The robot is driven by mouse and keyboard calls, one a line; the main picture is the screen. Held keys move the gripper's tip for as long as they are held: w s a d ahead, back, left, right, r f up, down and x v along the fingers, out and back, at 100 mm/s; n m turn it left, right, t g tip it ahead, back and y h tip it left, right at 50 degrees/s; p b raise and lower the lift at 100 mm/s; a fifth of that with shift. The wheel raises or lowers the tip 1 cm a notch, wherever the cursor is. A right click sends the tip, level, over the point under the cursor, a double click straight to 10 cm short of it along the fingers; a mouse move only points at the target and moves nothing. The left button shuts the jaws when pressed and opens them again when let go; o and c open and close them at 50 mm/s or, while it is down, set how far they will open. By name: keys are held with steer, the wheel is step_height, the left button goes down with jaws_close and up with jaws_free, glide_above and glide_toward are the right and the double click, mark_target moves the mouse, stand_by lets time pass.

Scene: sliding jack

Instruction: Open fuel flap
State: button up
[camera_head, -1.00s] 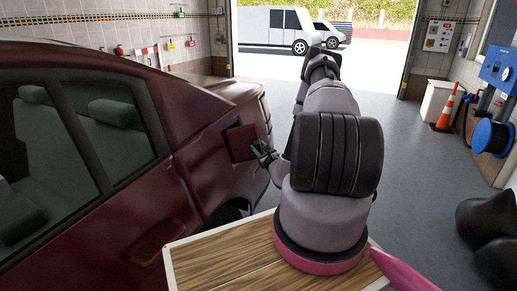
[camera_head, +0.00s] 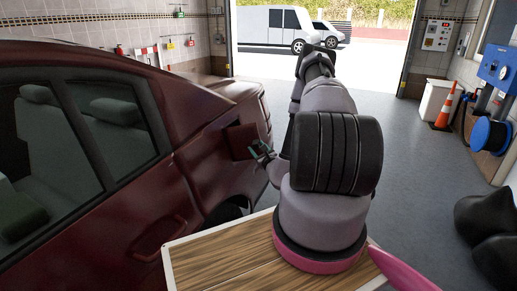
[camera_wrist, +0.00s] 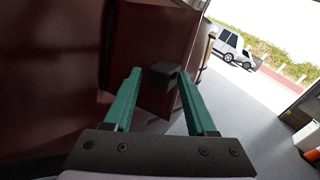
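The fuel flap (camera_head: 241,140) is a dark red square panel on the rear side of the dark red car (camera_head: 190,150). It stands out at an angle from the body. In the wrist view the flap (camera_wrist: 150,38) fills the upper middle, with a small black block (camera_wrist: 163,74) at its lower part. My gripper (camera_head: 262,151) is beside the flap's right edge. In the wrist view its green fingers (camera_wrist: 160,75) are apart, with the black block between or just beyond the tips. The left tip shows a gap to it; the right is very close, and contact is unclear.
The car body fills the left side. Grey floor (camera_head: 400,150) is free to the right. An orange cone (camera_head: 446,110), a white bin (camera_head: 434,100) and a blue reel (camera_head: 488,136) stand at the right wall.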

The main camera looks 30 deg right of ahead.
steer(key=shift+o, duration=0.8)
steer(key=shift+w+a+f+y, duration=0.15)
steer(key=shift+a+y, duration=0.1)
steer(key=shift+a, duration=0.35)
steer(key=shift+w+a+y, duration=0.15)
steer(key=shift+a+y, duration=0.1)
steer(key=shift+a, duration=0.3)
steer(key=shift+d, duration=0.1)
steer(key=s, duration=1.1)
steer(key=shift+d+h, duration=0.3)
